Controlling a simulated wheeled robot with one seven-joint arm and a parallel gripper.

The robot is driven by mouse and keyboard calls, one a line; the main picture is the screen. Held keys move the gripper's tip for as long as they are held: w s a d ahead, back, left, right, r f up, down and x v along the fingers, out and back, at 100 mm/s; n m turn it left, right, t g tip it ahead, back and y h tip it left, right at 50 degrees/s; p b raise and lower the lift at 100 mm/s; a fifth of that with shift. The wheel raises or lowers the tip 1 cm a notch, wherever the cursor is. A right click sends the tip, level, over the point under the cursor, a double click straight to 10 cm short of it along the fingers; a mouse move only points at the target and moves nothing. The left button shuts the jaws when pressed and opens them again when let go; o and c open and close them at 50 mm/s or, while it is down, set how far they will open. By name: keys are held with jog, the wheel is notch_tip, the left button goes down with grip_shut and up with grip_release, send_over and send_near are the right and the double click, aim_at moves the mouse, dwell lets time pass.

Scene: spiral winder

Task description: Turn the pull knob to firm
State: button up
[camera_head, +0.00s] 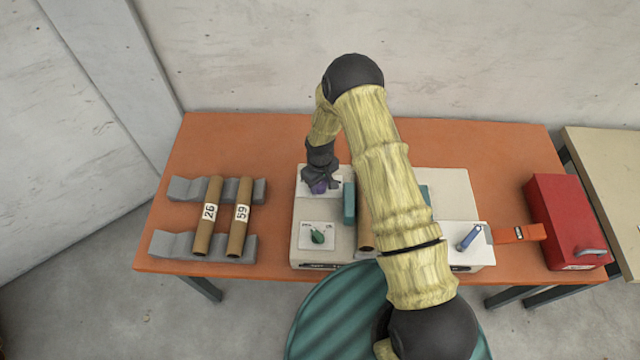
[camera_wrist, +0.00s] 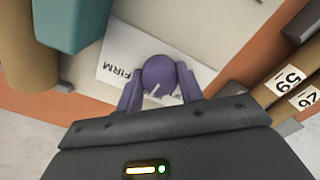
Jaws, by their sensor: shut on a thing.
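The purple round pull knob (camera_head: 319,187) is at the back left of the cream winder. It shows larger in the wrist view (camera_wrist: 159,74). My gripper (camera_head: 321,181) reaches down over it, with one finger on each side, shut on it. A pale mark shows on the knob's near side in the wrist view. A white label plate (camera_wrist: 118,66) under the knob reads FIRM on the picture's left; the rest of its lettering is hidden by the knob and fingers.
A green knob (camera_head: 317,236) sits in front, and a blue-handled lever (camera_head: 469,238) at the right. A teal block (camera_head: 349,203) stands close right of my gripper. Tubes 26 (camera_head: 208,218) and 59 (camera_head: 240,217) lie on grey cradles at left. A red box (camera_head: 566,222) is at right.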

aim_at(320, 184)
jog(key=m+b, duration=0.4)
jog(key=m, duration=0.1)
jog(key=shift+w+f+b, duration=0.1)
jog(key=shift+f+b, duration=0.05)
jog(key=shift+b, duration=0.25)
jog(key=m+b, duration=0.3)
jog(key=m, duration=0.3)
jog(key=shift+r, duration=0.2)
jog(key=o, duration=1)
notch_tip(320, 184, up, 17)
jog(key=b, duration=0.3)
jog(key=shift+r, duration=0.2)
